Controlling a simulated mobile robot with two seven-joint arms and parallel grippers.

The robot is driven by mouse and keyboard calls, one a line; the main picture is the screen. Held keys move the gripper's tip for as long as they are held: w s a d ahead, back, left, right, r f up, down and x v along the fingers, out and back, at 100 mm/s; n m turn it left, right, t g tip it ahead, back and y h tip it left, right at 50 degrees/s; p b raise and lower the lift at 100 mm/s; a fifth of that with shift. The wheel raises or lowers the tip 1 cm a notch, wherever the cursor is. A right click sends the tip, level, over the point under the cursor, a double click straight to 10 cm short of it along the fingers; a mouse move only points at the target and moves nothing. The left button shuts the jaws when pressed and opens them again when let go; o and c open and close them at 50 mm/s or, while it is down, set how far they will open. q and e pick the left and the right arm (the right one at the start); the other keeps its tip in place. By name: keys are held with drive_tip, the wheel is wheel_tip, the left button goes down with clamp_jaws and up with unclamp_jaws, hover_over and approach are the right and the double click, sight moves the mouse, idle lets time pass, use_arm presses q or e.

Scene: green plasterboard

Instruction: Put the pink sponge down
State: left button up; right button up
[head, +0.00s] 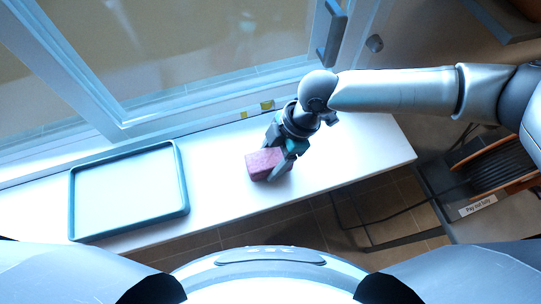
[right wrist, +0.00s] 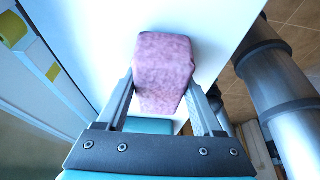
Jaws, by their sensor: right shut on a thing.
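The pink sponge (head: 262,164) is a speckled pink block over the white sill in the head view. My right gripper (head: 274,158) is shut on it, one finger on each side. In the right wrist view the sponge (right wrist: 163,65) sits between the two fingers of the gripper (right wrist: 165,95), with the white surface behind it. I cannot tell whether the sponge touches the surface. My left gripper is not in view.
The white sill (head: 222,195) has free room around the sponge. A teal-rimmed tray (head: 184,180) lies to the left. A window frame (head: 75,75) runs along the back. A cable reel (head: 497,170) stands at the right, beyond the sill's end.

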drive_tip(key=shift+f, duration=0.35)
drive_tip(key=o, duration=1.3)
drive_tip(key=shift+r, duration=0.1)
drive_tip(key=shift+o, duration=0.2)
drive_tip(key=shift+b, duration=0.4)
drive_tip(key=v, duration=1.5)
drive_tip(key=shift+s+d+r, duration=0.15)
drive_tip(key=shift+s+d, duration=0.05)
drive_tip(key=shift+d, duration=0.05)
